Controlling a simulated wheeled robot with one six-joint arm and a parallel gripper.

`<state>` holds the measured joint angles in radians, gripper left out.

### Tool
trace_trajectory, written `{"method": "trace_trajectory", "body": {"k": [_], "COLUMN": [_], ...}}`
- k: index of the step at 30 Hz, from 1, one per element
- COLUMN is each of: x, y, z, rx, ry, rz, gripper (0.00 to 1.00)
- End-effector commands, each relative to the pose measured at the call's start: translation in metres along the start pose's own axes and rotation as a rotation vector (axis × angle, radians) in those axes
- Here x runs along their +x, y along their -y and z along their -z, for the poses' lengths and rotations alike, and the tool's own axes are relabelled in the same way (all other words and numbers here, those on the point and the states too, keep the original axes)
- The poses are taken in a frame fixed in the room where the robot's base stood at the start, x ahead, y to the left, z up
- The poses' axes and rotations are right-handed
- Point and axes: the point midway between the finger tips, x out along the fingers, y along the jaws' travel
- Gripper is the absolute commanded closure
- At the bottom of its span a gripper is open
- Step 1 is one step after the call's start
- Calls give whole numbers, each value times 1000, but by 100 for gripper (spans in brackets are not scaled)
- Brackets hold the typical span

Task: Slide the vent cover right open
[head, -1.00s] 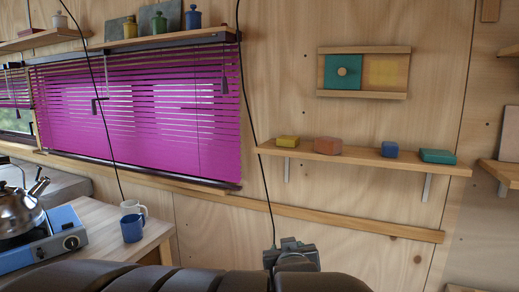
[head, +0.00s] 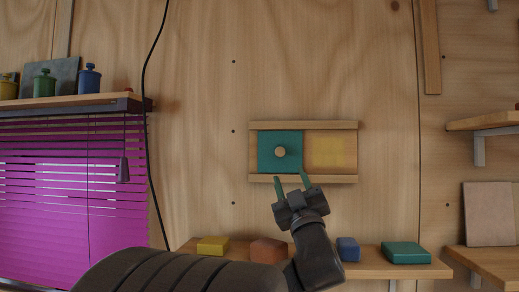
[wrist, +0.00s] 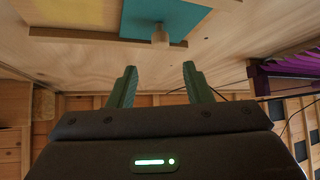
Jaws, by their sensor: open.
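The vent cover (head: 266,147) is a teal square panel with a round wooden knob (head: 280,152). It sits at the left end of a wooden frame with two rails (head: 330,179) on the wall; a yellow patch (head: 325,152) shows bare at the right. My gripper (head: 292,180) is open and empty, its green fingers pointing up just below the knob in the head view. In the wrist view, the cover (wrist: 178,17) and knob (wrist: 160,34) are beyond the open fingertips (wrist: 160,68), apart from them.
A shelf (head: 430,270) below the frame holds a yellow block (head: 213,246), an orange block (head: 268,250), a blue block (head: 348,249) and a teal block (head: 407,253). A black cable (head: 146,110) hangs at left beside the magenta blind (head: 70,190). The wall around the frame is clear.

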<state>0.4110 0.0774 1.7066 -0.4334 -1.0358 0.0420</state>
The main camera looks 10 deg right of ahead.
Motion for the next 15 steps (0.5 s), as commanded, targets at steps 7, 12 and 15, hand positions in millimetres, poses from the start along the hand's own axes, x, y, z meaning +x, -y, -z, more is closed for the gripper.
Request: {"method": "trace_trajectory", "body": {"k": [7, 12, 15], "x": [59, 89, 101], "y": [-1, 0, -1], "z": [3, 2, 1], "rx": [3, 2, 2], "ry": [0, 2, 3], "rz": [1, 0, 0], "gripper": [55, 55, 55]}}
